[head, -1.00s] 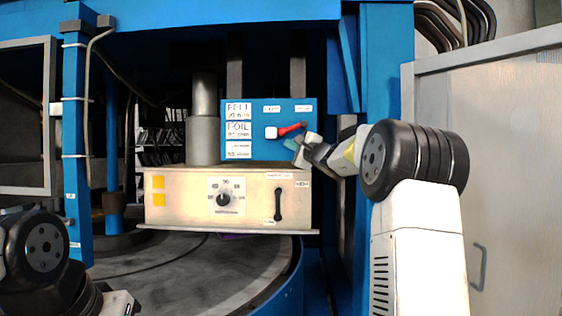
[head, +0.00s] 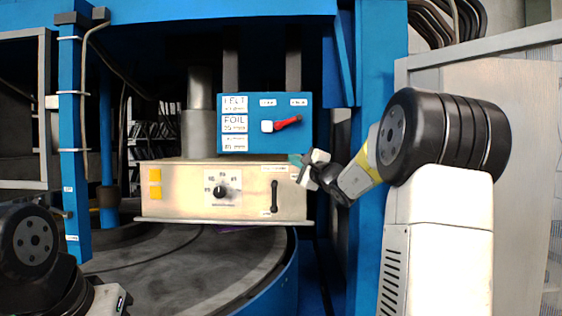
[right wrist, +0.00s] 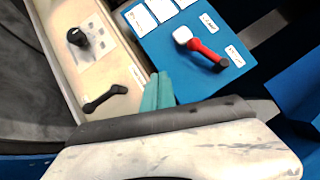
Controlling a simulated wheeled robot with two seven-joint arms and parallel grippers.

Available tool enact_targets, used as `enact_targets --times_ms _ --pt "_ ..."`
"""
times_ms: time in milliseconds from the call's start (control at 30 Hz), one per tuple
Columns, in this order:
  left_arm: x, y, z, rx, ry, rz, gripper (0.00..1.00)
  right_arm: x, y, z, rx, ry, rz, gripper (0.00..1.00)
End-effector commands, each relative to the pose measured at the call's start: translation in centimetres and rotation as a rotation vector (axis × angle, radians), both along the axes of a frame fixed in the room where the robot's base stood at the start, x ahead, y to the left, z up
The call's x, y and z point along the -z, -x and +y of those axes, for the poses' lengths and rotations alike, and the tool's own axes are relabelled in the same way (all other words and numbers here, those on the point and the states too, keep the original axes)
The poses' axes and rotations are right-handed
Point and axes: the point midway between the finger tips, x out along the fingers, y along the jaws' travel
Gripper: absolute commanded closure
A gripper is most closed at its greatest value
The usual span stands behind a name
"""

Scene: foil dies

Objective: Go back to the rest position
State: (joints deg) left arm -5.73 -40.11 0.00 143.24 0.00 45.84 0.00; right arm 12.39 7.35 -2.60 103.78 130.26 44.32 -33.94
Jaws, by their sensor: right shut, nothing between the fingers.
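My right gripper (head: 299,163) is in front of the right end of the cream control box, just below the blue panel. Its teal fingers (right wrist: 158,93) are together and empty in the right wrist view. The blue panel (head: 240,104) carries a red lever (head: 288,123) with a white hub, pointing right and slightly up in the head view. The cream box (head: 180,200) has a black knob (head: 220,191) and a black handle (head: 274,196). My left arm shows at the lower left of the head view, but its gripper fingers are not visible.
A round dark table (head: 180,265) with a blue rim lies below the box. A blue post (head: 372,100) stands behind my right arm. A grey cabinet door (head: 510,140) is at the right. A blue post (head: 73,140) stands at the left.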

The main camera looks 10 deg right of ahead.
Motion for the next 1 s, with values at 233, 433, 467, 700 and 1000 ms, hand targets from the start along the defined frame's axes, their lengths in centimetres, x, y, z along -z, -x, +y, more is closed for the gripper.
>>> enact_targets --times_ms 233,433,467,700,1000 --pt "0.0 0.0 0.0 0.0 0.0 0.0 0.64 0.1 0.1 0.0 0.0 0.001 0.0 1.0" --pt "0.0 0.0 0.0 0.0 0.0 0.0 0.64 0.0 0.9 1.2 -0.028 0.031 0.004 1.0" --pt "0.0 0.0 0.0 0.0 0.0 0.0 0.64 0.0 1.4 2.0 -0.046 0.051 0.008 1.0" --pt "0.0 0.0 0.0 0.0 0.0 0.0 0.64 3.0 10.7 12.3 -0.319 0.391 0.09 1.0" --pt "0.0 0.0 0.0 0.0 0.0 0.0 0.64 13.1 26.1 18.1 -0.614 0.97 0.236 1.0"
